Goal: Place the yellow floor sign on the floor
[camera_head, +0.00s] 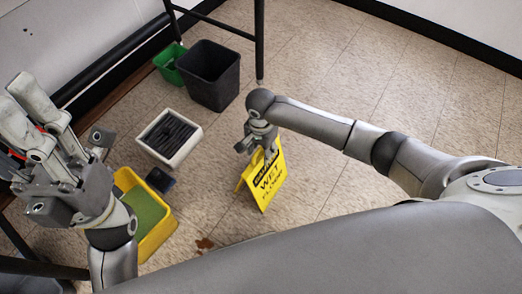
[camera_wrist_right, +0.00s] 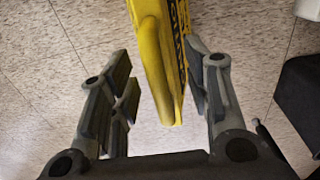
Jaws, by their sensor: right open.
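The yellow floor sign (camera_head: 266,180), lettered "WET FLOOR", stands on the tiled floor in the head view, its panels spread a little. My right gripper (camera_head: 258,150) is at its top edge. In the right wrist view the sign's top (camera_wrist_right: 165,60) lies between the spread fingers of my right gripper (camera_wrist_right: 160,105). A gap shows on the left side, and the right fingers are close to the sign. My left gripper (camera_head: 40,135) is raised at the left, away from the sign, with its fingers apart and nothing seen between them.
A yellow bucket (camera_head: 160,240) with green inside stands left of the sign. A white tray with dark slats (camera_head: 193,150), a dark grey bin (camera_head: 212,78) and a green bin (camera_head: 165,72) stand behind. A reddish-brown spot (camera_head: 204,244) marks the floor. Floor to the right is clear.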

